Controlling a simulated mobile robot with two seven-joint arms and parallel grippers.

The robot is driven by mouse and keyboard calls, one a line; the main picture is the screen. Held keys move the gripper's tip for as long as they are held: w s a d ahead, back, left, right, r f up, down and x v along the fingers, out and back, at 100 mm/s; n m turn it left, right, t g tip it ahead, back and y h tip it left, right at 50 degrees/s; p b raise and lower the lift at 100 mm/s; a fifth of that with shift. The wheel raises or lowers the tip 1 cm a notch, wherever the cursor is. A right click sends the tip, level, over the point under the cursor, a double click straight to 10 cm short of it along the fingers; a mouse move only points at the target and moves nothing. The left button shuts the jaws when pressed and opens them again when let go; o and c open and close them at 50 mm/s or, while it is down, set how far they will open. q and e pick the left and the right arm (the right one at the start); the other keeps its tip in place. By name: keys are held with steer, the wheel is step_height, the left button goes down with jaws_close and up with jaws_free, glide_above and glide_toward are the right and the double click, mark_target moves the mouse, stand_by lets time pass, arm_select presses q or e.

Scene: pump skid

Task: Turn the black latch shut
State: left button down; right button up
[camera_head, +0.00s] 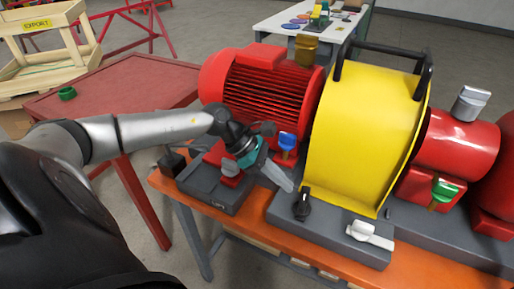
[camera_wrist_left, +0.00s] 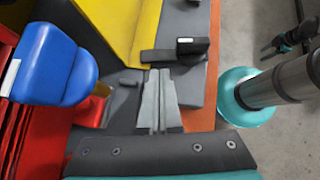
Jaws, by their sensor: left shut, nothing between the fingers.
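The black latch (camera_head: 302,205) sits on the grey base at the front left foot of the yellow guard (camera_head: 365,130). In the left wrist view the black latch (camera_wrist_left: 180,52) lies crosswise beyond my fingertips, one end close to the yellow guard's edge. My left gripper (camera_head: 289,186) is shut and empty, its fingertips just left of and above the latch. In the left wrist view its fingers (camera_wrist_left: 159,75) end right beside the latch bar; I cannot tell whether they touch it.
A blue handle (camera_head: 287,141) stands close behind my left gripper and fills the left of the wrist view (camera_wrist_left: 52,65). The red motor (camera_head: 262,88) is behind.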

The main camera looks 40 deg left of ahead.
arm_select(q)
steer(key=shift+p+v, duration=2.05)
steer(key=shift+v, duration=4.4)
steer(key=shift+m, duration=0.3)
steer(key=b+x, duration=0.1)
steer(key=x, duration=1.4)
steer(key=shift+w+a+f, duration=0.15)
steer(key=shift+w+f, duration=0.05)
arm_select(e)
steer(key=r, duration=0.1)
steer(key=w+r, duration=0.1)
steer(key=shift+w+r, duration=0.2)
steer(key=shift+r, duration=0.15)
